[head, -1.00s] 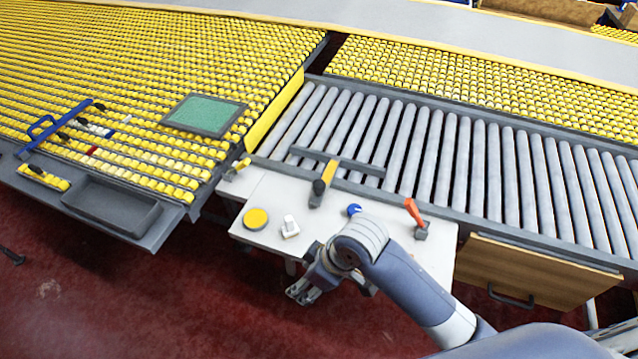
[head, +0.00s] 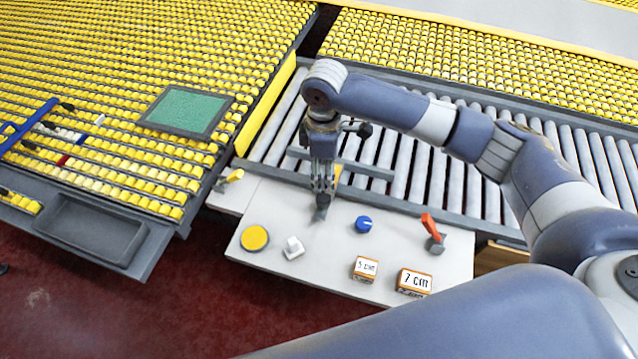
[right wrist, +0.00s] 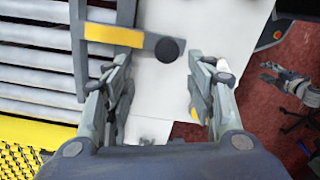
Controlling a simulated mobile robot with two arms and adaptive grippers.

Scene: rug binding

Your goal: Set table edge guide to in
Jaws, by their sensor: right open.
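The edge guide is a grey bar (head: 375,172) lying across the rollers, with a yellow arm ending in a black knob. In the head view my right gripper (head: 321,208) points down over this arm and hides most of it. In the right wrist view the grey bar (right wrist: 78,45), the yellow-marked arm (right wrist: 115,35) and the black knob (right wrist: 167,50) show clearly. My right gripper (right wrist: 160,65) is open, its fingers on either side of the knob end; I see no finger closed on it. A grey gripper, seemingly my left, (right wrist: 290,82) shows small at the right of that view.
The white panel carries a yellow button (head: 255,238), a white switch (head: 293,247), a blue knob (head: 363,224) and a red lever (head: 432,230). A green pad (head: 187,111) lies on the yellow rollers.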

